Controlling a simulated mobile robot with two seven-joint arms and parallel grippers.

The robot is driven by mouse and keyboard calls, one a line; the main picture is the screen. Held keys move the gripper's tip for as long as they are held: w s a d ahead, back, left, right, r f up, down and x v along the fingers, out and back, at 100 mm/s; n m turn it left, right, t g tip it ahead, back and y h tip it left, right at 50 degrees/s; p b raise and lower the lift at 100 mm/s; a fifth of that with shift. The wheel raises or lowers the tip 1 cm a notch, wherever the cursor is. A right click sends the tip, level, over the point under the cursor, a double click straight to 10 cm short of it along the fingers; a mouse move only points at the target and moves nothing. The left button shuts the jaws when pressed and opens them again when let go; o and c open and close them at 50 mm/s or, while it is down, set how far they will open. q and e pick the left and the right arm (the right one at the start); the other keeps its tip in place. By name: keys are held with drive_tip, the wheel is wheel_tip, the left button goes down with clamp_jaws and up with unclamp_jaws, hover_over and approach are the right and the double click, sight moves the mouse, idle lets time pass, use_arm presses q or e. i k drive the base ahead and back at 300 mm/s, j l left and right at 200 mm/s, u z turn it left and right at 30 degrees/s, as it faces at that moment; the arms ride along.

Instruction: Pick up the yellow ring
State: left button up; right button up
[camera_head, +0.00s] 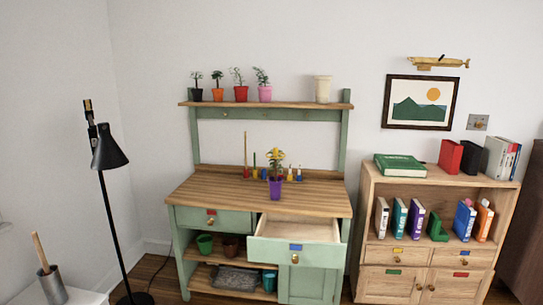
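I cannot make out a yellow ring for certain. A plant in a purple pot (275,188) stands on the wooden top of the green bench (215,193), with yellow shapes (276,155) among its leaves; these may be flowers, and they are too small to tell. Behind it, at the back of the bench top, are a thin upright yellow stick (245,150) and several small coloured pieces (289,174). Neither of my grippers is in view.
The bench's right drawer (290,252) is pulled out and looks empty. Potted plants line the upper shelf (290,105). A black floor lamp (112,200) stands left, a bookcase (420,250) right. The front bench top is mostly clear.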

sight(276, 152)
drive_tip(key=z, duration=0.2)
drive_tip(key=i+j+z, duration=0.2)
drive_tip(key=i+z, duration=0.25)
drive_tip(key=i+j+z, duration=0.4)
